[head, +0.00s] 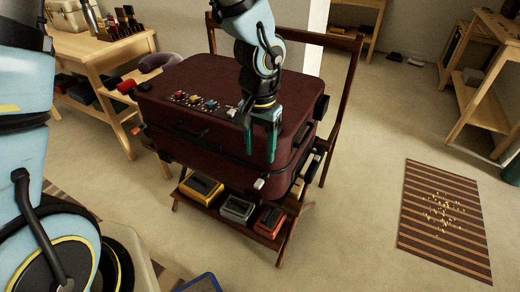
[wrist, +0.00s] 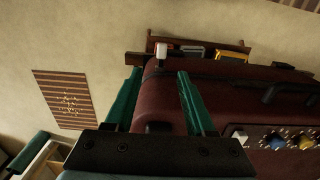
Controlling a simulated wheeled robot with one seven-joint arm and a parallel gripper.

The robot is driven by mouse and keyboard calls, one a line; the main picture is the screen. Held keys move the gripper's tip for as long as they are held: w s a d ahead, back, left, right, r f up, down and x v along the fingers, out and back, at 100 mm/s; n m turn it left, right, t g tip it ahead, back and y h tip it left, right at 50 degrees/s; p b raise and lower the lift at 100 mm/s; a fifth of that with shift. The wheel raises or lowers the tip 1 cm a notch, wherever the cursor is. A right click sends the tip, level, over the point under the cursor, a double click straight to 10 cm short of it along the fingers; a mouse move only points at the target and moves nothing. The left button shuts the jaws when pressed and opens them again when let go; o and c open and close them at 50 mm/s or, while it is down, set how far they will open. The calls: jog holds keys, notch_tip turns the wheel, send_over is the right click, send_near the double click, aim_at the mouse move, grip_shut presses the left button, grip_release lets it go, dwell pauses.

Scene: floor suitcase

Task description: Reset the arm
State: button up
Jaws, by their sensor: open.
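My gripper (head: 261,141) is open and empty. In the head view its green fingers point down at the front right part of a dark red suitcase (head: 185,95). In the wrist view the two fingers of my gripper (wrist: 158,92) are spread apart, with the suitcase (wrist: 235,88) behind and to the right of them. The suitcase lies flat and closed on a wooden rack (head: 338,112). I cannot tell whether a finger touches the suitcase.
Small colored knobs (head: 196,99) sit on the suitcase top. Yellow, grey and orange boxes (head: 237,208) stand on the rack's lower shelf. A wooden table (head: 108,52) is at the left. A striped mat (head: 444,222) lies on open floor at the right.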

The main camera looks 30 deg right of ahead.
jog(key=w+a+r+n+p, duration=0.45)
jog(key=w+a+r, duration=0.35)
jog(key=w+a, duration=0.45)
jog(key=a+r+n+p, duration=0.1)
jog(key=a+r+n, duration=0.2)
jog(key=a, duration=0.7)
jog(key=a+r+n+t+p, duration=0.1)
jog(key=a+r, duration=0.4)
jog(key=a, duration=0.5)
jog(key=shift+w+a+n+t+p, duration=0.3)
jog(key=shift+n+p, duration=0.3)
jog(key=shift+n, duration=0.65)
jog(key=shift+w+r, duration=0.1)
